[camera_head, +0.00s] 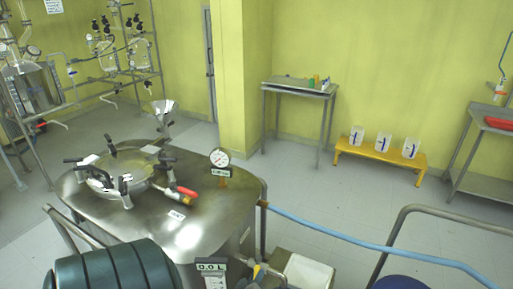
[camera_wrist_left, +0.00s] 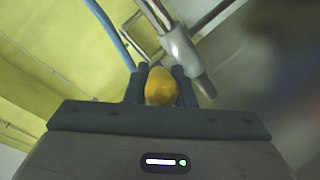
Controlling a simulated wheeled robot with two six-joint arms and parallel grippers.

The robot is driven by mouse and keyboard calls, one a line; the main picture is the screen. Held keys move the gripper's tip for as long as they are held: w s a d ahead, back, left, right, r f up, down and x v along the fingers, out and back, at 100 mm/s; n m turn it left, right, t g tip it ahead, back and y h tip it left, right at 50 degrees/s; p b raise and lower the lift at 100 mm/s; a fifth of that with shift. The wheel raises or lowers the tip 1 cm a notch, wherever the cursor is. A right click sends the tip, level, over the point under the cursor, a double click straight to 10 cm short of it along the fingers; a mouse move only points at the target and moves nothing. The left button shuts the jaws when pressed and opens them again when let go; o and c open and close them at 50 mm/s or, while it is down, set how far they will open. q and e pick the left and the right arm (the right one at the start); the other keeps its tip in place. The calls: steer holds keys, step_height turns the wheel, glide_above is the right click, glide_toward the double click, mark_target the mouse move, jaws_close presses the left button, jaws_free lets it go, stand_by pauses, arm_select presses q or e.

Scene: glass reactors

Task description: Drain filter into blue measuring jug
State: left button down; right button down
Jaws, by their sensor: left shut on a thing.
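A large steel vessel (camera_head: 205,195) with a clamped round lid (camera_head: 125,168) fills the left centre of the head view; I cannot tell for sure that it is the filter. A yellow handle (camera_head: 257,271) shows low at its front right. My left gripper (camera_head: 263,269) is there. In the left wrist view the dark fingers (camera_wrist_left: 160,87) are shut on the yellow handle (camera_wrist_left: 160,88), beside a steel pipe (camera_wrist_left: 180,45). Three clear jugs with blue marks, a left one (camera_head: 356,137), a middle one (camera_head: 383,143) and a right one (camera_head: 410,148), stand on a yellow bench. My right gripper is not in view.
A blue hose (camera_head: 350,236) runs right from the vessel, past a grey rail (camera_head: 440,208). A dark blue rounded object (camera_head: 398,283) is cut off at the bottom edge. A steel table (camera_head: 300,86) stands at the wall. The floor before the yellow bench (camera_head: 378,155) is clear.

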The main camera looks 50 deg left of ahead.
arm_select(q)
steer(key=c, duration=1.2)
jaws_free()
steer(key=shift+c, duration=0.2)
steer(key=shift+s+d+r, duration=0.1)
steer(key=shift+s, duration=0.1)
steer(key=shift+p+v, duration=1.05)
steer(key=shift+v, duration=0.15)
steer(key=s+d, duration=0.6)
steer(key=s, duration=0.4)
steer(key=shift+s+p, duration=0.25)
steer(key=shift+p, duration=0.15)
